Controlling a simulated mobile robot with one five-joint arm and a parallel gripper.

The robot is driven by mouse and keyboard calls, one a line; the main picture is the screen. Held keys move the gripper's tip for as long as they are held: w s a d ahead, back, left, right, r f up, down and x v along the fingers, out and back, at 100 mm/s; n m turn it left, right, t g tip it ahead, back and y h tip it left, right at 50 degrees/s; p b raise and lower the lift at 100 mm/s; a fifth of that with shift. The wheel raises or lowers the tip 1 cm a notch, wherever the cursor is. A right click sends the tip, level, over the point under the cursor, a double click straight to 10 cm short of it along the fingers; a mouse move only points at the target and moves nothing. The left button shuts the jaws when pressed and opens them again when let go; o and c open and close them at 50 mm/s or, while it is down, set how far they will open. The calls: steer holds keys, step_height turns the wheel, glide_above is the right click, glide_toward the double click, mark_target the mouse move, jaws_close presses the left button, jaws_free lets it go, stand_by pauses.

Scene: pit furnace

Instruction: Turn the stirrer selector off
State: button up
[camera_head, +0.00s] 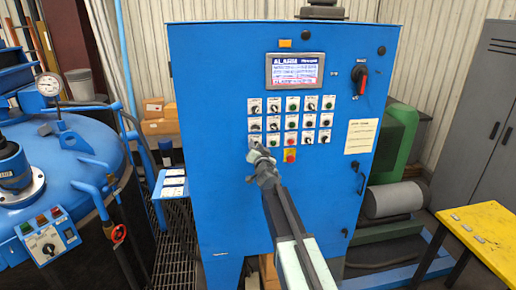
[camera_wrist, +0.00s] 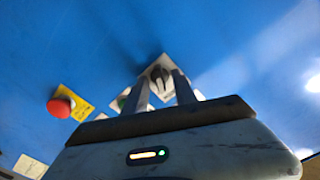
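A blue control cabinet (camera_head: 220,100) carries rows of small switches and lamps on pale plates. My gripper (camera_head: 258,152) is at the lower left of these rows and partly hides the lowest left switch (camera_head: 252,141). In the wrist view, my gripper (camera_wrist: 162,86) has its two fingers apart, with a black selector knob (camera_wrist: 160,76) on a pale plate between their tips. I cannot tell whether the fingers touch the knob. The labels are too small to read, so I cannot confirm which one is the stirrer selector.
A red stop button (camera_head: 290,155) on a yellow plate is close to my gripper; it also shows in the wrist view (camera_wrist: 61,106). A red and black rotary switch (camera_head: 360,76) is at upper right. A blue furnace lid (camera_head: 85,150) stands left, a yellow table (camera_head: 480,225) right.

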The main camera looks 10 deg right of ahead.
jaws_close()
steer(key=n, duration=1.1)
steer(key=shift+s+a+n, duration=0.1)
steer(key=shift+a+n, duration=0.05)
steer(key=shift+n, duration=0.45)
stand_by(0.4)
jaws_free()
steer(key=shift+s, duration=0.1)
